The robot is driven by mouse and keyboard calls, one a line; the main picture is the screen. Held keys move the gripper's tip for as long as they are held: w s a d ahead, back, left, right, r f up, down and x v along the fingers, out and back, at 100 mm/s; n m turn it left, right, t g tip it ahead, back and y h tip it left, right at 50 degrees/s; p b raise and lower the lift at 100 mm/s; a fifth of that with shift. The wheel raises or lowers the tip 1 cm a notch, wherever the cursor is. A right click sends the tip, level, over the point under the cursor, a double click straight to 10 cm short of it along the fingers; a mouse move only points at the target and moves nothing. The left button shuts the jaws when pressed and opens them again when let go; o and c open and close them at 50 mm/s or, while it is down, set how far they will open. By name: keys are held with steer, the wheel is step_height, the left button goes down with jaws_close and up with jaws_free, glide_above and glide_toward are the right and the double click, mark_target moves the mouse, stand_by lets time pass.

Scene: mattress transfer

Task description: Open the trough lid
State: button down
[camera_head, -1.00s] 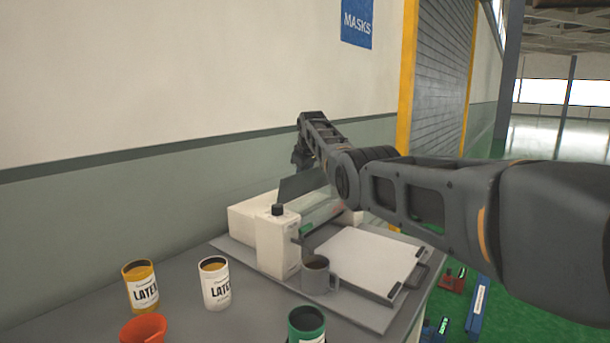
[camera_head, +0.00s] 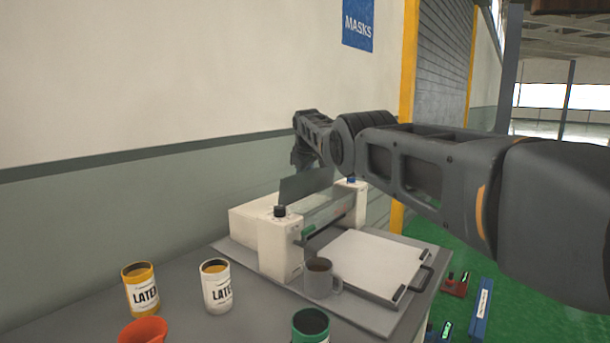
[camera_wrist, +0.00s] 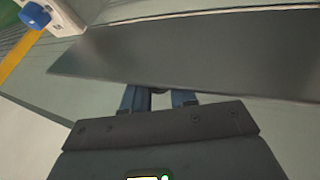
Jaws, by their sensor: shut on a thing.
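The trough lid (camera_head: 306,185) is a dark grey flat panel. It stands tilted up above the white coating machine (camera_head: 279,246) on the bench. In the wrist view the lid (camera_wrist: 190,55) is a broad dark sheet across the upper part. My gripper (camera_wrist: 158,94) is shut on the lid's near edge, with its blue-grey fingers at that edge. In the head view my gripper is at the lid's upper side, and its fingertips are hard to make out there. The trough inside is largely hidden.
A grey mug (camera_head: 320,278) stands in front of the machine, beside a white board (camera_head: 372,262). Yellow (camera_head: 140,288), white (camera_head: 217,286) and green (camera_head: 310,326) latex cans and an orange container (camera_head: 144,331) stand on the bench (camera_head: 190,318). A wall rises behind.

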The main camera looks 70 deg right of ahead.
steer(key=shift+w+a, duration=0.15)
steer(key=shift+w, duration=0.05)
steer(key=c, duration=1.1)
jaws_free()
steer(key=shift+o, duration=0.6)
steer(key=shift+s, duration=0.1)
steer(key=shift+r+p, duration=0.3)
steer(key=shift+r, duration=0.05)
steer(key=shift+p+v, duration=0.35)
steer(key=shift+v, duration=0.5)
steer(key=shift+b+v, duration=0.4)
steer(key=shift+v, duration=2.3)
steer(key=shift+a+f, duration=0.1)
steer(key=shift+f, duration=0.05)
